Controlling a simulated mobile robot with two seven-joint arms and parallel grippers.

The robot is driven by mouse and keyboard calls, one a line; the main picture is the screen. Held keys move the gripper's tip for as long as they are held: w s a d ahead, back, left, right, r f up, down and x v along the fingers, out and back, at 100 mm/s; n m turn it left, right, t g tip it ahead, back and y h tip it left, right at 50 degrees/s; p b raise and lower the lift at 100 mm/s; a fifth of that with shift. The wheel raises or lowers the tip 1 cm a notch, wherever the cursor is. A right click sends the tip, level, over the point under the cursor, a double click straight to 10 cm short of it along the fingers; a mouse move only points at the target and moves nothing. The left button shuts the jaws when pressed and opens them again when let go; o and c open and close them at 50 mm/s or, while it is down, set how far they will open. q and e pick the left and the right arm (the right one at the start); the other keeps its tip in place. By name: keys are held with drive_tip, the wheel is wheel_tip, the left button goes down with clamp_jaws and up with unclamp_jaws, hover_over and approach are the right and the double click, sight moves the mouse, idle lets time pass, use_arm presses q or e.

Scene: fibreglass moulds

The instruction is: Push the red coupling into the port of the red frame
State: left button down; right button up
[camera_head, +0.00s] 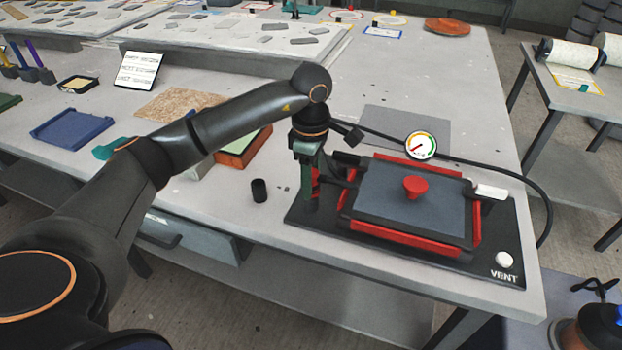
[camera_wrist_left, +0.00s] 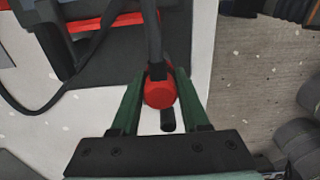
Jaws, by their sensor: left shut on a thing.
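The red frame (camera_head: 375,228) lies on a black base plate at the table's front right, around a grey panel with a red knob (camera_head: 413,187). My left gripper (camera_head: 312,192) points down at the frame's left end. In the left wrist view, its green fingers (camera_wrist_left: 158,80) are shut on the red coupling (camera_wrist_left: 160,94), with a black hose running up from it. In the head view, only slivers of red show between the fingers. I cannot make out the frame's port, or whether the coupling touches it. My right gripper is not in view.
A dial gauge (camera_head: 420,146) stands behind the frame, and a black hose (camera_head: 500,168) loops to the right. A small black cylinder (camera_head: 259,190) stands left of my gripper. A white "VENT" knob (camera_head: 504,259) is at the plate's right corner. A blue tray (camera_head: 72,130) lies left.

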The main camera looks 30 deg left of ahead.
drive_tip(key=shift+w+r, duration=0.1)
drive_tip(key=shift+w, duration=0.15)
use_arm(q)
drive_tip(key=shift+f+b, duration=0.45)
drive_tip(key=shift+f, duration=0.15)
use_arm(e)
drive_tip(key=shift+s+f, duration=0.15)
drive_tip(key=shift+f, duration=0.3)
use_arm(q)
drive_tip(key=shift+c, duration=1.6)
unclamp_jaws()
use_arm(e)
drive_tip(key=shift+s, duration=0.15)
use_arm(q)
wheel_tip(320, 180, up, 12)
drive_tip(key=shift+f+p, duration=0.1)
drive_tip(key=shift+p, duration=0.3)
drive_tip(key=shift+r, duration=0.4)
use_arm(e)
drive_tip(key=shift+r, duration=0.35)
